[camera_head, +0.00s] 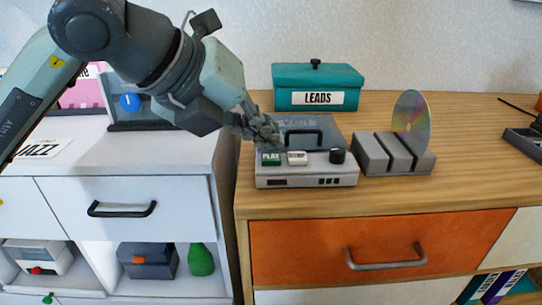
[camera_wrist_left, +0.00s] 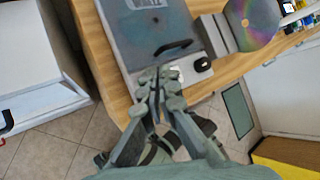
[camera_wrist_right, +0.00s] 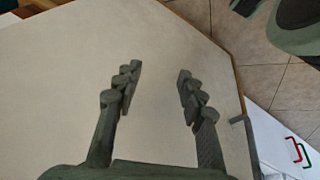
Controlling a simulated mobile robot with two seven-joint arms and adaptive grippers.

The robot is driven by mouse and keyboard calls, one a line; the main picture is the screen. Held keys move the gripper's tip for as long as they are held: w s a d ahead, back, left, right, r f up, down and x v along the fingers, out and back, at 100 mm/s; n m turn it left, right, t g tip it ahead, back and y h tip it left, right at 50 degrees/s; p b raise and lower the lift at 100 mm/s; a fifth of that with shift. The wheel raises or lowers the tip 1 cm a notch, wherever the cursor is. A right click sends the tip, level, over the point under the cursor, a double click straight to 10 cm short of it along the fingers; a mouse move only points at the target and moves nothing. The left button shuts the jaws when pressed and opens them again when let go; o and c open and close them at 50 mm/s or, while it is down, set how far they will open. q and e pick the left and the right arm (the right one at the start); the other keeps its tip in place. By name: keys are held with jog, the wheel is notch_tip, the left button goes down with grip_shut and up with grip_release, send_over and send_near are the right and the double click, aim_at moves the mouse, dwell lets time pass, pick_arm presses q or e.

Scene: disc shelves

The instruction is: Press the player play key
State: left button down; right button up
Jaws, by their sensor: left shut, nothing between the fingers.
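The disc player (camera_head: 306,182) is a grey box with a dark lid and black handle on the wooden cabinet top. Its green key marked PLAY (camera_head: 271,159) is at the left of the front ledge, beside a white key (camera_head: 297,158) and a dark knob (camera_head: 337,156). My left gripper (camera_head: 268,137) is shut and empty, its tips just above and behind the green key; I cannot tell whether they touch anything. In the left wrist view the fingertips (camera_wrist_left: 158,80) cover the green key's place at the player (camera_wrist_left: 150,35). My right gripper (camera_wrist_right: 157,88) is open and empty.
A teal LEADS box (camera_head: 290,76) stands behind the player. A grey slotted rack (camera_head: 407,170) holding a shiny disc (camera_head: 412,112) stands close to its right. An orange drawer (camera_head: 380,243) is below. The right gripper is over a bare pale surface (camera_wrist_right: 150,45).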

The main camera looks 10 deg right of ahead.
aim_at(266, 158)
pick_arm(q)
jog(key=shift+f+b, duration=0.3)
jog(key=shift+f, duration=0.05)
jog(key=shift+f+b, duration=0.4)
jog(key=shift+b, duration=0.15)
dwell(0.6)
jog(key=shift+r, duration=0.15)
jog(key=shift+r+p, duration=0.3)
jog(key=shift+r, duration=0.4)
jog(key=shift+r, duration=0.15)
jog(key=shift+r+p, duration=1.3)
jog(key=shift+r, duration=1.1)
jog(key=shift+f, duration=0.1)
